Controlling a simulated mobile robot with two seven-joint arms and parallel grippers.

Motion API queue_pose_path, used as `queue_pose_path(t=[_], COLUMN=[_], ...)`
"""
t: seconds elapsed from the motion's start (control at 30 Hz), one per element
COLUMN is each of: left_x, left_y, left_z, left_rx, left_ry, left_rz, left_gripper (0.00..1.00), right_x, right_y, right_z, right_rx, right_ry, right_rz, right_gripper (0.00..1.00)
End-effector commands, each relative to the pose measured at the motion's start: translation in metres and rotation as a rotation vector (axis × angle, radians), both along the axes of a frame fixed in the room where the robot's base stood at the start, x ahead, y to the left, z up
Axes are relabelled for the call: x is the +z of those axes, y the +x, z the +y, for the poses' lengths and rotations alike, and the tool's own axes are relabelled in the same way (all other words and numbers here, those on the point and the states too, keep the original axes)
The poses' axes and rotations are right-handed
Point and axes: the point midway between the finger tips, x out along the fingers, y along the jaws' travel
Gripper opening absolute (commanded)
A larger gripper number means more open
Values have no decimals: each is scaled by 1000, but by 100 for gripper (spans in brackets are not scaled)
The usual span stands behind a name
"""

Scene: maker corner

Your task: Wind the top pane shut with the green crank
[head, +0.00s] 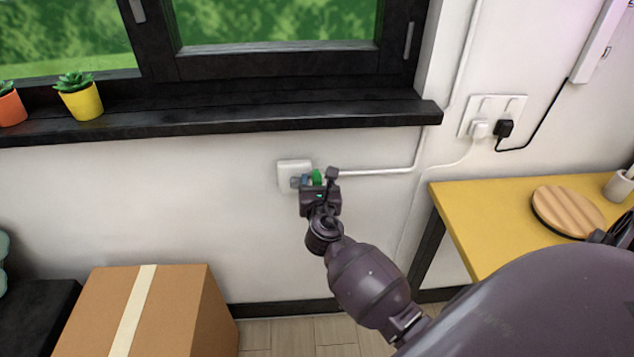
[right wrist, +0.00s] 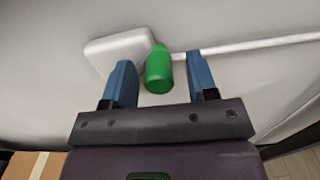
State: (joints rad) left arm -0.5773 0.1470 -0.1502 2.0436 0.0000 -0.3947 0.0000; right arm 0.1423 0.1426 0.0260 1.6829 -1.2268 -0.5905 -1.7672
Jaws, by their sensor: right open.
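The green crank (head: 317,177) sticks out from a white wall box (head: 292,169) below the window sill. In the right wrist view the crank's green knob (right wrist: 158,70) stands between the two blue fingers of my right gripper (right wrist: 160,82), with a gap on each side. My right gripper (head: 316,180) is open around the knob and hides part of the crank in the head view. The wall box (right wrist: 113,52) shows behind the knob in the right wrist view. The top pane cannot be made out; only the lower part of the window (head: 280,64) shows. My left gripper is not in view.
A black sill (head: 230,116) juts out above the crank, with potted plants at its left. A white conduit (head: 385,172) runs right from the box. A cardboard box (head: 185,300) stands below left. A yellow table (head: 480,212) stands at the right.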

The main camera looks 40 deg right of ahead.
Motion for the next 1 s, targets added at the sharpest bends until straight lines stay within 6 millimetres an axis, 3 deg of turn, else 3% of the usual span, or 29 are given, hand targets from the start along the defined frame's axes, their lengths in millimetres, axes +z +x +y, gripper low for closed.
queue_pose_path(t=[0.23, 0.6, 1.0], left_x=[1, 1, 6], left_y=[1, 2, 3], left_z=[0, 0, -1], left_rx=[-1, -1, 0], left_ry=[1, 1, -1], left_rz=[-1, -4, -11], left_gripper=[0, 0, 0], right_x=[0, 0, 2], right_y=[0, 0, 0], right_z=[0, 0, -7], right_rx=[0, 0, -1], right_ry=[0, 0, -15], right_rz=[0, 0, 8], right_gripper=[53, 0, 0])
